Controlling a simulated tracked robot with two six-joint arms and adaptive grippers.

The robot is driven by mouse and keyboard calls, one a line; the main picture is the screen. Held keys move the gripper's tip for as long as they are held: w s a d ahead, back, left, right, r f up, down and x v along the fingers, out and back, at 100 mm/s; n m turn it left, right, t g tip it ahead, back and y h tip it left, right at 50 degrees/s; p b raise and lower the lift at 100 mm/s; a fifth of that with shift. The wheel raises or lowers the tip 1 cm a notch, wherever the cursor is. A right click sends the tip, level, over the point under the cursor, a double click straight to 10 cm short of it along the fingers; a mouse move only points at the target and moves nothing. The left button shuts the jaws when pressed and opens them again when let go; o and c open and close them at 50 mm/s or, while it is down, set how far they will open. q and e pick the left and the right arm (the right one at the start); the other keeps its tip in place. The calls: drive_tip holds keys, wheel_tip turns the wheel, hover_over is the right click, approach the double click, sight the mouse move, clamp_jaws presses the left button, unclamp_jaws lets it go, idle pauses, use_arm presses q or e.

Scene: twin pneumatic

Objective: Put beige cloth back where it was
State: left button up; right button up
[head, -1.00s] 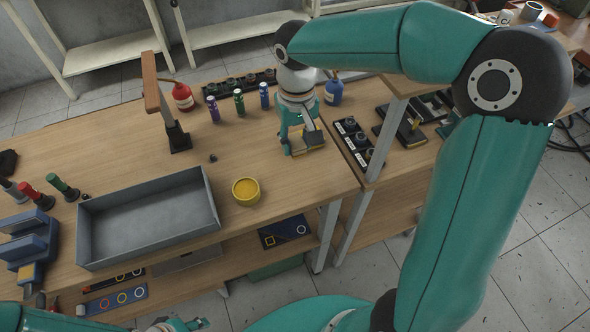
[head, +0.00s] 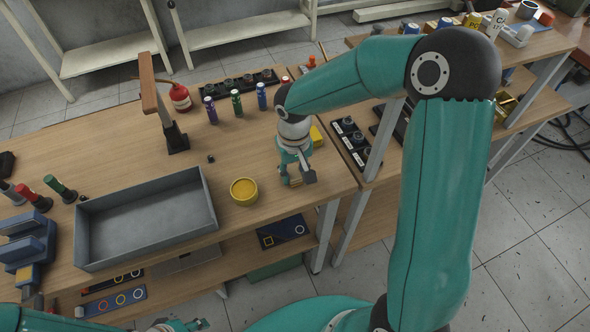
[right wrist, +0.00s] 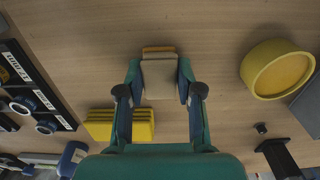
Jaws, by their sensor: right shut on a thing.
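The beige cloth (right wrist: 159,78) is a small folded pad between the two fingers of my right gripper (right wrist: 158,88) in the right wrist view, with a tan-orange layer at its far edge. My right gripper (head: 293,177) is shut on it. In the head view, the gripper is low over the wooden bench near its front edge, and the cloth is mostly hidden by the fingers. I cannot tell whether the cloth touches the bench. My left gripper (head: 178,326) shows only partly at the bottom edge of the head view; its jaws are unclear.
A yellow stack (head: 317,135) lies just behind the right gripper, and also shows in the right wrist view (right wrist: 120,124). A round yellow tub (head: 244,191) and a grey tray (head: 82,235) stand to the left. A black labelled rack (head: 350,143) is to the right.

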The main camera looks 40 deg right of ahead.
sight(294, 172)
drive_tip(key=o, duration=0.6)
drive_tip(key=shift+f, duration=0.1)
drive_tip(key=shift+c, duration=0.2)
drive_tip(key=o, duration=0.5)
drive_tip(key=shift+c, duration=0.2)
wheel_tip(294, 172, up, 12)
